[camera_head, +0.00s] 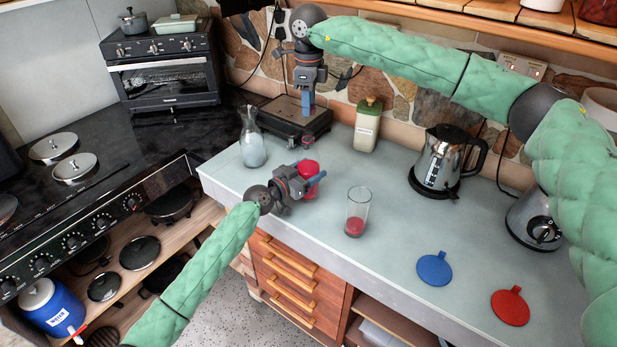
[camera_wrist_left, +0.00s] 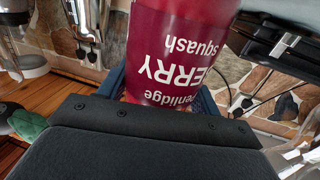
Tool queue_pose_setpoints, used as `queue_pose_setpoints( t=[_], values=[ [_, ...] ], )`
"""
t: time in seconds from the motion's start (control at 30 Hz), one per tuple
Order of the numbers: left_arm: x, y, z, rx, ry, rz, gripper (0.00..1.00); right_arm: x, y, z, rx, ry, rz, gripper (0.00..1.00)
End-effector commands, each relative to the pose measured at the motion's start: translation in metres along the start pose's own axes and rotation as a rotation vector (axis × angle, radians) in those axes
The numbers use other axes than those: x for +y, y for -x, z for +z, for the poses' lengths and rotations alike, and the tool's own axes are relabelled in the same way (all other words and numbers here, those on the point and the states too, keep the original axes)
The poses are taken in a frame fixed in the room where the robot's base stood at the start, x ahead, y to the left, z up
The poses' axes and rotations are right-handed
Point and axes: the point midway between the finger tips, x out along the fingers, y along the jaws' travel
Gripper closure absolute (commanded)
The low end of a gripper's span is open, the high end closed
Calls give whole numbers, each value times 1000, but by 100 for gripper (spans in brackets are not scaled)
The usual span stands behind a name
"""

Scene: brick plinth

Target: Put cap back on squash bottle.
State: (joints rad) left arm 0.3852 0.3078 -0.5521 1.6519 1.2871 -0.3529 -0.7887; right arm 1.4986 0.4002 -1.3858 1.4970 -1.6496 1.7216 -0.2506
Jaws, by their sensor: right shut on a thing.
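The red squash bottle (camera_head: 308,174) stands at the front left of the worktop. Its label fills much of the left wrist view (camera_wrist_left: 175,60), with the lettering upside down. My left gripper (camera_head: 305,183) is shut on the bottle, one blue finger on each side, and hides part of it. My right gripper (camera_head: 306,97) points down above and behind the bottle, over the black appliance. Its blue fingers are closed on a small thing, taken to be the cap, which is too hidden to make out.
A glass jug (camera_head: 252,140) stands left of the bottle; a tumbler with red liquid (camera_head: 356,215) stands right. A black flat appliance (camera_head: 285,118) and a cream canister (camera_head: 367,128) are behind. A kettle (camera_head: 440,165), blue coaster (camera_head: 434,268) and red coaster (camera_head: 510,307) lie further right.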

Motion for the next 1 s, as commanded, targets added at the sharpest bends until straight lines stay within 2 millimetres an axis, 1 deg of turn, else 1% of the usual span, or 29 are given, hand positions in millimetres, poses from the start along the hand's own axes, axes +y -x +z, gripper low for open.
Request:
queue_pose_setpoints(
  t=[0.03,0.07,0.1,0.17,0.27,0.6,1.0],
  values=[
    [0,0,0,0,0,0,69,0,0,0,0,0,0,88],
    [0,0,0,0,0,0,75,0,0,0,0,0,0,88],
    [0,0,0,0,0,0,77,0,0,0,0,0,0,88],
    [0,0,0,0,0,0,77,0,-1,0,0,0,0,88],
    [0,0,0,0,0,0,77,0,-8,0,1,0,1,88],
    [0,0,0,0,1,0,77,1,-46,0,2,0,1,88],
    [0,0,1,-1,0,0,77,0,-49,1,1,0,0,88]
  ],
)
